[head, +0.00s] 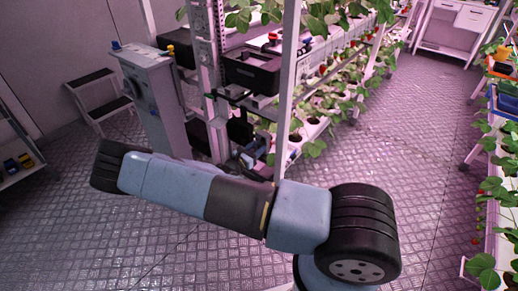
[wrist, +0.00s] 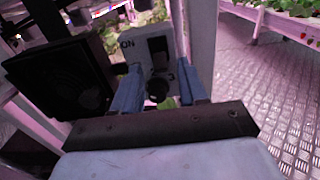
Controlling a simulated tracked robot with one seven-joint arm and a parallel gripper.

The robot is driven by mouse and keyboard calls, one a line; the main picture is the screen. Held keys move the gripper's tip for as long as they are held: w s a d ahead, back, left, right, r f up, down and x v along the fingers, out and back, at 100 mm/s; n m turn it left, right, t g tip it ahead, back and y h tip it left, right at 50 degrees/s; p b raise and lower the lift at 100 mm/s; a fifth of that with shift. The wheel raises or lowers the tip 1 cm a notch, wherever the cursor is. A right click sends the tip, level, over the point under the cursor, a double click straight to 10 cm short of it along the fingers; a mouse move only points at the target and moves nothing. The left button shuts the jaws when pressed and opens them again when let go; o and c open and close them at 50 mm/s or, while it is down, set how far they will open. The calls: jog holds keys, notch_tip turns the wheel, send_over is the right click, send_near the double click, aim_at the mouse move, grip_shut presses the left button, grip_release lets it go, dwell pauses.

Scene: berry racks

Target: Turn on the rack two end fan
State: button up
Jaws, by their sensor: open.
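A mark like a "3" shows beside the knob. The switch lies just beyond the fingertips; I cannot tell whether they touch the box. A black square fan-like unit (wrist: 60,78) is left of the box. In the head view, my arm hides most of this spot by the rack post (head: 287,85).
Plant racks with strawberries (head: 345,50) stand behind the post. A grey cabinet (head: 150,95) and a step stool (head: 98,100) are at left. Another planted rack (head: 495,190) lines the right edge. The metal floor (head: 430,130) between the racks is clear.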

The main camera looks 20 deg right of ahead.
aim_at(261, 142)
jog(key=shift+c, duration=0.3)
grip_shut()
jog(key=r+g+y, duration=0.1)
jog(key=y, duration=0.1)
jog(key=r+g+y, duration=0.1)
jog(key=g+y, duration=0.1)
jog(key=r+g+y, duration=0.1)
jog(key=r+y, duration=0.1)
jog(key=shift+w+g+y, duration=0.25)
jog(key=shift+g+y, duration=0.05)
jog(key=shift+w+d+r+g+y, duration=0.15)
jog(key=shift+r+g+y, duration=0.2)
jog(key=shift+y, duration=0.2)
jog(key=shift+w+d+r+g+y, duration=0.1)
jog(key=shift+r+g+y, duration=0.1)
jog(key=shift+g+y, duration=0.3)
jog(key=shift+r+y, duration=0.1)
jog(key=shift+y, duration=0.25)
dwell(0.4)
jog(key=shift+o, duration=0.3)
grip_release()
jog(key=shift+d, duration=0.1)
jog(key=shift+s+g, duration=0.1)
jog(key=shift+g, duration=0.15)
